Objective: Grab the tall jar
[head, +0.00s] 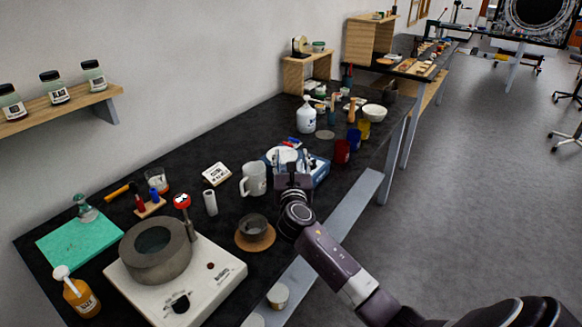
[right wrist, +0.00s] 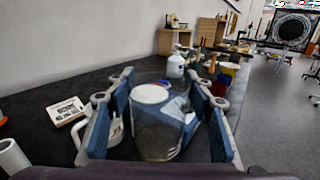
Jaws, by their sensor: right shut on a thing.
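The clear, see-through tall jar (right wrist: 157,128) stands between the two blue-padded fingers of my right gripper (right wrist: 160,125) in the right wrist view. My right gripper is shut on it. In the head view my right gripper (head: 292,178) is over the black bench, right of the white mug (head: 253,180), and mostly hides the jar. I cannot tell whether the jar touches the bench. My left gripper is not in view.
A blue-edged tray (head: 318,170) lies just behind the gripper. The white mug is close on its left. A bowl on a brown disc (head: 255,232) and a white wheel machine (head: 215,268) stand nearer. Red cup (head: 342,151) and white bottle (head: 306,115) stand farther back.

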